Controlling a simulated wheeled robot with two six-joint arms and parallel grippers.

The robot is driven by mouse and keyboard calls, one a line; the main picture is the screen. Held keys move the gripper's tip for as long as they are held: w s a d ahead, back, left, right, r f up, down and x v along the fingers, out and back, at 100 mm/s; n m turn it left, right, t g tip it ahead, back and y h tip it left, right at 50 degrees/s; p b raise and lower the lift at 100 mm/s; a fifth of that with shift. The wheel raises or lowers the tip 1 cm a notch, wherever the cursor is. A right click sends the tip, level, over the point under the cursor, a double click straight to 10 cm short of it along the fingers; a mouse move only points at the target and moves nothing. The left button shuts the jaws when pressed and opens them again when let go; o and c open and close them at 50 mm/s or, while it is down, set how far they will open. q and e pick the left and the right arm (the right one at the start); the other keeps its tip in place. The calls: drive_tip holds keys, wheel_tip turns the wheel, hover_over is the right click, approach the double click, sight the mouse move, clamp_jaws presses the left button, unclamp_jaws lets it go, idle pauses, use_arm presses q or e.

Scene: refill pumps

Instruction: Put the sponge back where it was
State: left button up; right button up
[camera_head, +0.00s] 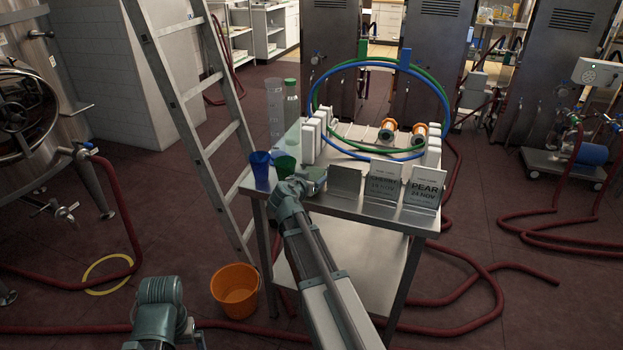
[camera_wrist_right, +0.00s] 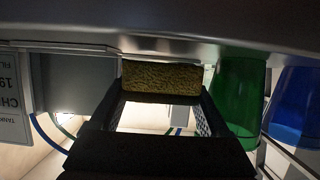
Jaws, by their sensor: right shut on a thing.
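The sponge (camera_wrist_right: 160,77) is a yellow-brown block between the fingertips of my right gripper (camera_wrist_right: 158,100) in the right wrist view. The gripper is shut on it. In the head view my right gripper (camera_head: 314,176) is at the front left of the steel table (camera_head: 388,212), between the green cup and an empty-looking grey stand. The sponge cannot be made out there. I cannot tell whether the sponge touches the tabletop. Part of my left arm shows at the lower left, but its gripper does not show.
A blue cup (camera_head: 261,168) and a green cup (camera_head: 285,166) stand left of the gripper. A grey stand (camera_head: 344,181) and printed cards (camera_head: 424,188) stand right. Coiled hoses (camera_head: 431,84) lie behind. A ladder (camera_head: 190,110) and an orange bucket (camera_head: 235,290) are left of the table.

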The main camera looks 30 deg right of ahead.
drive_tip(key=shift+f+b, duration=0.55)
drive_tip(key=shift+f, duration=0.05)
drive_tip(key=o, duration=1.3)
drive_tip(key=shift+c, duration=0.2)
drive_tip(key=shift+s, duration=0.1)
drive_tip(key=p+v, duration=0.4)
drive_tip(key=v, duration=0.9)
drive_tip(key=shift+s+a+p, duration=0.25)
drive_tip(key=shift+a+p, duration=0.05)
drive_tip(key=shift+p, duration=0.1)
drive_tip(key=b+x, duration=0.3)
drive_tip(key=x, duration=0.6)
drive_tip(key=shift+w, duration=0.15)
drive_tip(key=shift+b+x, duration=0.4)
drive_tip(key=shift+x, duration=0.45)
drive_tip(key=shift+d+r, duration=0.1)
drive_tip(key=shift+r, duration=0.05)
